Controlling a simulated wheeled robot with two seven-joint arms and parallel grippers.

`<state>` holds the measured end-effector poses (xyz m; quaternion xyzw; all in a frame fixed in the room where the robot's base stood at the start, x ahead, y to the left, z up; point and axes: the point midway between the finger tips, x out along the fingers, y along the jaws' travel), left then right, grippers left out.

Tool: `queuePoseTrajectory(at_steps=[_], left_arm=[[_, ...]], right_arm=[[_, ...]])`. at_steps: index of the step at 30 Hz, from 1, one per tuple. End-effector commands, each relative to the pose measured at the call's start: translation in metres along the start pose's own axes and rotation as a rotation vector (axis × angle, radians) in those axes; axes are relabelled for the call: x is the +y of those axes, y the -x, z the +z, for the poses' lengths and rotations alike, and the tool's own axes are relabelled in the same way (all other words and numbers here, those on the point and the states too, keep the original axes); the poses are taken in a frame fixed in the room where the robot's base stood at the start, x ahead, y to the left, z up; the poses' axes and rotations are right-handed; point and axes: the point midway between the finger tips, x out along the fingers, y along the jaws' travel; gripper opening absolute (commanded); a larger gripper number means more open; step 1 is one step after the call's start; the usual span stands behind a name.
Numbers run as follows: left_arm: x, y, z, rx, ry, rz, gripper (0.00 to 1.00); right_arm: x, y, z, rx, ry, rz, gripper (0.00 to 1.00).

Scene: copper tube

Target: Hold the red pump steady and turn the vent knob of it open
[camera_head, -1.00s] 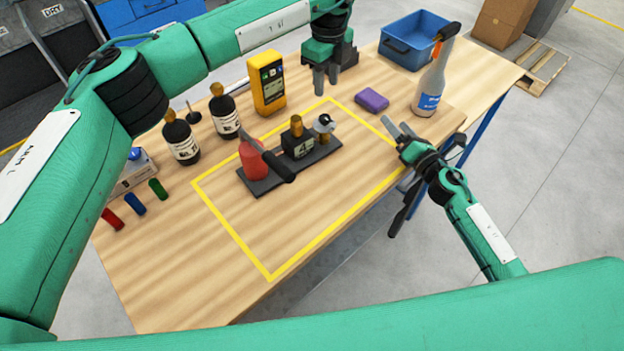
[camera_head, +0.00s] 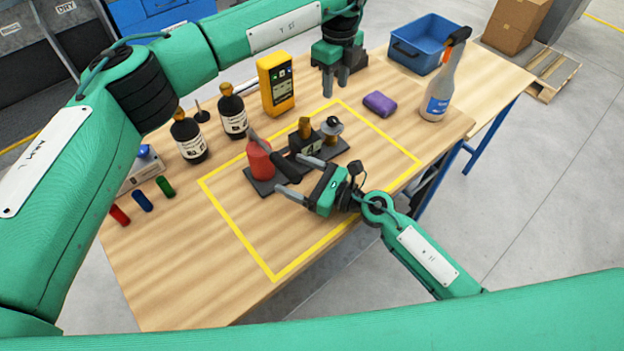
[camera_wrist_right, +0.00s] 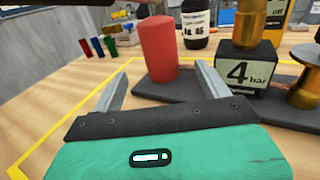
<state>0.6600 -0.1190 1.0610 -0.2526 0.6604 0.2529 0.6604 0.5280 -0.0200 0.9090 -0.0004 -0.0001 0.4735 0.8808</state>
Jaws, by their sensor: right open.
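The red pump (camera_head: 259,160) is a red cylinder on a dark base plate (camera_head: 262,188); it also shows in the right wrist view (camera_wrist_right: 159,50). A black block marked 4 bar (camera_wrist_right: 242,70) carries a brass knob (camera_head: 305,127). A silver-and-brass fitting (camera_head: 331,130) stands farther right; which part is the vent knob I cannot tell. My right gripper (camera_head: 286,175) is open and empty, low at the plate's near side, its fingers pointing toward the red cylinder. My left gripper (camera_head: 335,80) hangs open and empty behind the fittings.
Two black bottles (camera_head: 188,138) and a yellow meter (camera_head: 276,84) stand behind the pump. The front of the yellow-taped area (camera_head: 275,277) is clear.

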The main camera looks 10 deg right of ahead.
Motion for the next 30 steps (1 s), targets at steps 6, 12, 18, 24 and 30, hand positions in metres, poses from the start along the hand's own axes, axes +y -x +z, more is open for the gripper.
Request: queuePoseTrajectory(at_steps=[6,12,18,24,30], left_arm=[[0.0,0.0,0.0,0.0,0.0,0.0,0.36],[0.0,0.0,0.0,0.0,0.0,0.0,0.36],[0.0,0.0,0.0,0.0,0.0,0.0,0.36],[0.0,0.0,0.0,0.0,0.0,0.0,0.36],[0.0,0.0,0.0,0.0,0.0,0.0,0.36]], right_arm=[[0.0,-0.045,0.001,-0.002,-0.002,0.0,0.77],[-0.001,-0.077,0.001,-0.002,-0.003,-0.001,0.77],[-0.001,-0.092,0.0,-0.001,-0.002,-0.001,0.77],[-0.001,-0.094,0.0,0.0,-0.002,-0.001,0.77],[-0.001,-0.094,0.0,0.0,-0.002,-0.002,0.62]])
